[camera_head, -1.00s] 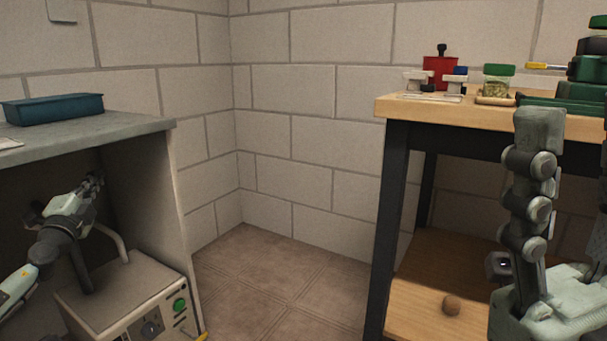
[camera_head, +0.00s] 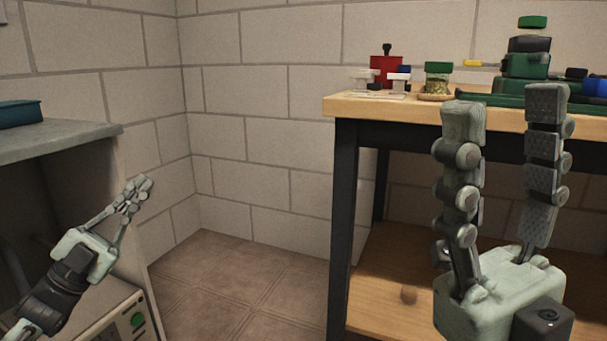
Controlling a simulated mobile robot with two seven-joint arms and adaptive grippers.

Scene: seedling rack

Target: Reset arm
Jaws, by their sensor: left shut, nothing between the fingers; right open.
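My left gripper (camera_head: 134,190) is at the left, in front of the open space under the grey counter. Its fingers are together and hold nothing. It points up and to the right. My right gripper (camera_head: 503,112) is large in the right foreground, in front of the wooden workbench. Its two fingers point up, wide apart, with nothing between them. It hides part of the bench's front edge and lower shelf.
The wooden workbench (camera_head: 362,107) carries a red container (camera_head: 385,68), a green-lidded jar (camera_head: 438,80) and a dark green device (camera_head: 527,66). A teal box (camera_head: 20,113) lies on the grey counter (camera_head: 62,139). A machine with a green button (camera_head: 137,319) stands below. Tiled floor (camera_head: 235,275) lies free between.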

